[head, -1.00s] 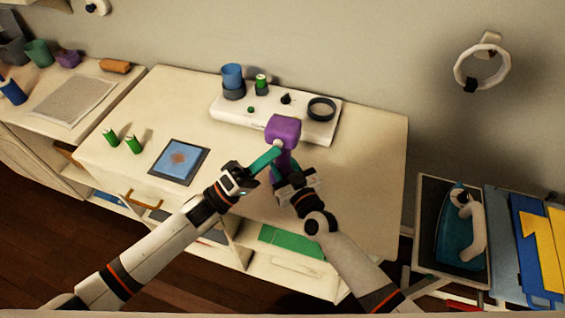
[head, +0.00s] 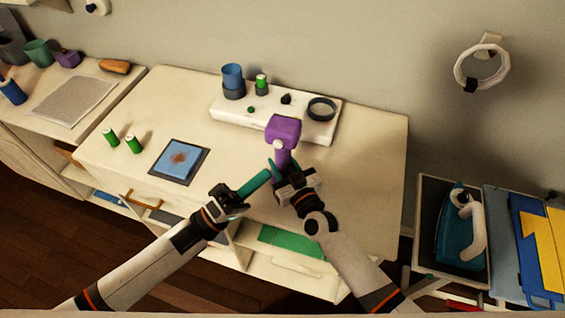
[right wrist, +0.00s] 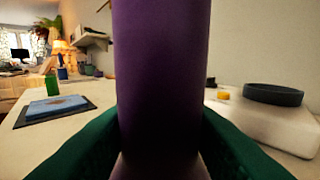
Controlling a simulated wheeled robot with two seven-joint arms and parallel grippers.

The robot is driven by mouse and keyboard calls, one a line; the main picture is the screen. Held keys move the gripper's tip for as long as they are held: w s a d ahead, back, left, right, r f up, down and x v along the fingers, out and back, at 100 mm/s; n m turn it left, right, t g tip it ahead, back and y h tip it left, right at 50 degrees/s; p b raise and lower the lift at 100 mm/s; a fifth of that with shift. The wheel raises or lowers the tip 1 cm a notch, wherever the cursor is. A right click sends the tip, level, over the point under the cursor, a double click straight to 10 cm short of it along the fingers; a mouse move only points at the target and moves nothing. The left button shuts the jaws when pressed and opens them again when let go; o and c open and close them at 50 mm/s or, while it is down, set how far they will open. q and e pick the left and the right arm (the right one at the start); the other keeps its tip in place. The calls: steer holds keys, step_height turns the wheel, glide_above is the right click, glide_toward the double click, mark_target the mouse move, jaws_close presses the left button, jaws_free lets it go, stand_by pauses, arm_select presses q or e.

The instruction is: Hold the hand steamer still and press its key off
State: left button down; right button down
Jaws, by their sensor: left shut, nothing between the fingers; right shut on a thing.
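The hand steamer (head: 283,130) is purple, with a pale key (head: 279,144) on its front. It stands roughly upright over the cabinet top, near the white tray. My right gripper (head: 280,175) is shut around its handle. In the right wrist view the purple handle (right wrist: 158,80) fills the middle between the green fingers. My left gripper (head: 268,174) is shut and empty. Its teal fingertips are just left of and below the key, apart from it in the picture. I cannot tell whether they touch the right gripper.
A white tray (head: 219,109) at the back holds a blue cup (head: 232,75), a green-topped bottle (head: 261,82) and a dark ring (head: 321,109). A blue cloth on a dark pad (head: 180,160) and two green cylinders (head: 134,144) lie left. An iron (head: 462,228) stands at right. The cabinet top's right side is clear.

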stand_by(0.3)
steer(key=c, duration=0.8)
jaws_free()
steer(key=shift+s, duration=0.15)
